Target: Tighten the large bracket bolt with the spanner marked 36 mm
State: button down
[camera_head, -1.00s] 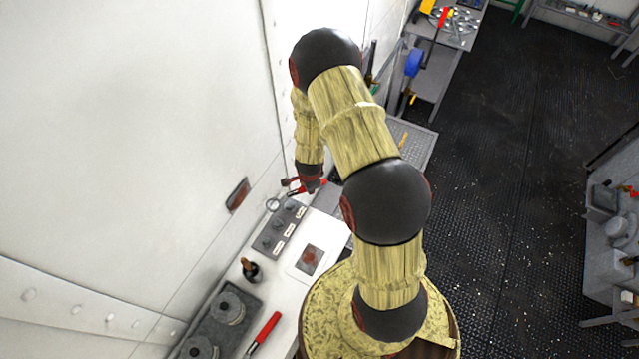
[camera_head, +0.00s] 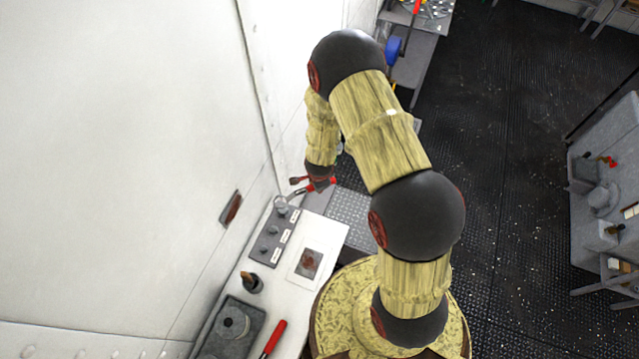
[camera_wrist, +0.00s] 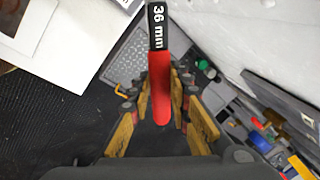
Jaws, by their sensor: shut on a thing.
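The spanner marked 36 mm (camera_wrist: 160,85) has a red grip and a black band with white lettering. My gripper (camera_wrist: 158,88) is shut on its red grip. In the head view, the gripper (camera_head: 320,182) is at the far end of the white bench, partly hidden by my arm. The spanner's metal shank (camera_head: 296,194) points left from it, towards a ring-shaped end (camera_head: 281,203) at the far end of a grey panel (camera_head: 262,248). Several round bolt-like heads with white labels sit on this panel. I cannot tell which is the large bracket bolt, or whether the ring touches one.
The white bench (camera_head: 325,233) runs along a white wall. On it are a rust-marked plate (camera_head: 308,263), a dark pot with a brown handle (camera_head: 250,281), a grey tray with round parts (camera_head: 231,325) and another red-handled tool (camera_head: 272,338). Dark floor (camera_head: 500,180) is open to the right.

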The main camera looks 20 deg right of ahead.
jog(key=shift+f+b, duration=0.45)
jog(key=shift+f, duration=0.15)
notch_tip(320, 180, down, 4)
jog(key=b, duration=0.4)
jog(key=w+a+n+y+b, duration=0.2)
jog(key=w+a+n+b, duration=0.2)
jog(key=w+n+b, duration=0.5)
jog(key=shift+w+r+y+b, duration=0.25)
jog(key=shift+w+b, duration=0.45)
jog(key=shift+b, duration=3.3)
jog(key=shift+f+b, duration=0.85)
jog(key=shift+f, duration=0.5)
jog(key=shift+s+d, duration=0.15)
jog(key=shift+s+d+m+p, duration=0.4)
jog(key=shift+s+m+p, duration=0.15)
jog(key=shift+p, duration=0.35)
jog(key=shift+s+d+m+p, duration=0.4)
jog(key=shift+m+p, duration=0.15)
jog(key=shift+p, duration=0.15)
jog(key=shift+s+d+m+h+p, duration=0.3)
jog(key=shift+s+m+p, duration=0.35)
jog(key=shift+p, duration=0.6)
jog(key=shift+s+d+m+h+p, duration=0.3)
jog(key=shift+s+m+p, duration=0.3)
jog(key=shift+p, duration=0.6)
